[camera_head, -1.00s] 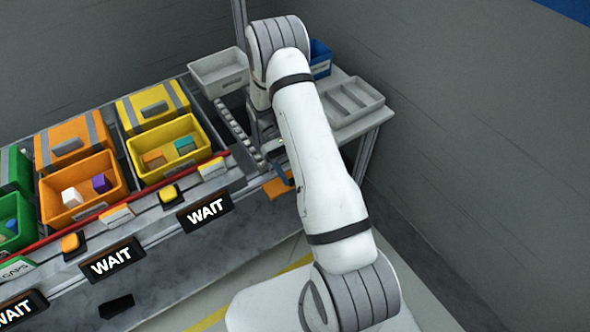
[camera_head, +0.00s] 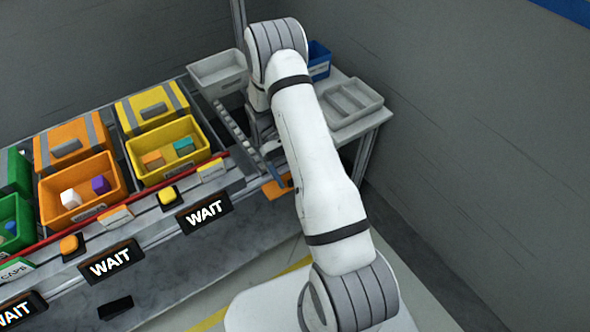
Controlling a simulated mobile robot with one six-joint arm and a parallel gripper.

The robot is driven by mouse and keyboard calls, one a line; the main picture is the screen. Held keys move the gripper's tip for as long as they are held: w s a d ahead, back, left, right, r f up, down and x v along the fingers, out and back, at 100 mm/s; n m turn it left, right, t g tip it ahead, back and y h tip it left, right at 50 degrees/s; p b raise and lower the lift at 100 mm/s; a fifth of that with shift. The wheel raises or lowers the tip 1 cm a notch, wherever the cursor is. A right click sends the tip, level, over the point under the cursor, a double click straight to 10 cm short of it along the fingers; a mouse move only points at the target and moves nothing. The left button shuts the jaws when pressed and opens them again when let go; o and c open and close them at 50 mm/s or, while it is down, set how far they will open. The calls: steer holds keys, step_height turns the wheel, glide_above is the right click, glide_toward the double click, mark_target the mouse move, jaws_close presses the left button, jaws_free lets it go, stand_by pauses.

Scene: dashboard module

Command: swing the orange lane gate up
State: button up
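An orange flat piece (camera_head: 277,188), which looks like the lane gate, hangs at the front edge of the bench, right of the rightmost WAIT sign. Its right part is hidden behind my arm, so I cannot tell its full shape or angle. My gripper (camera_head: 275,168) is mostly hidden beside and behind my white arm. Only a thin blue-grey part shows, just above the orange piece. I cannot tell whether it touches the piece, or whether the fingers are open.
A roller lane (camera_head: 232,128) runs back from there to a grey bin (camera_head: 219,72). Left are a yellow bin (camera_head: 170,170) and an orange bin (camera_head: 85,208) with blocks. WAIT signs (camera_head: 205,213) line the bench front. A grey tray (camera_head: 352,103) and blue bin (camera_head: 319,61) stand right.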

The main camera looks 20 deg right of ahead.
steer(key=b+v, duration=0.1)
steer(key=v, duration=0.6)
steer(key=shift+w+r, duration=0.1)
steer(key=shift+w, duration=0.2)
steer(key=shift+s+d+r+t, duration=0.1)
steer(key=shift+s+r+t, duration=0.15)
steer(key=shift+t, duration=0.15)
steer(key=s+r+t+b, duration=0.1)
steer(key=s+t, duration=0.1)
steer(key=t, duration=0.1)
steer(key=s+d+r+t+y+b, duration=0.1)
steer(key=s+r+t+b, duration=0.1)
steer(key=s+t, duration=0.1)
steer(key=s+r+t+y+b, duration=0.1)
steer(key=s+r+t, duration=0.1)
steer(key=t, duration=0.3)
steer(key=shift+s+d+b, duration=0.2)
steer(key=shift+s+b, duration=0.2)
steer(key=shift+s, duration=0.3)
steer(key=shift+s+f, duration=0.1)
steer(key=shift+f, duration=0.35)
step_height(320, 180, down, 7)
steer(key=shift+b, duration=0.5)
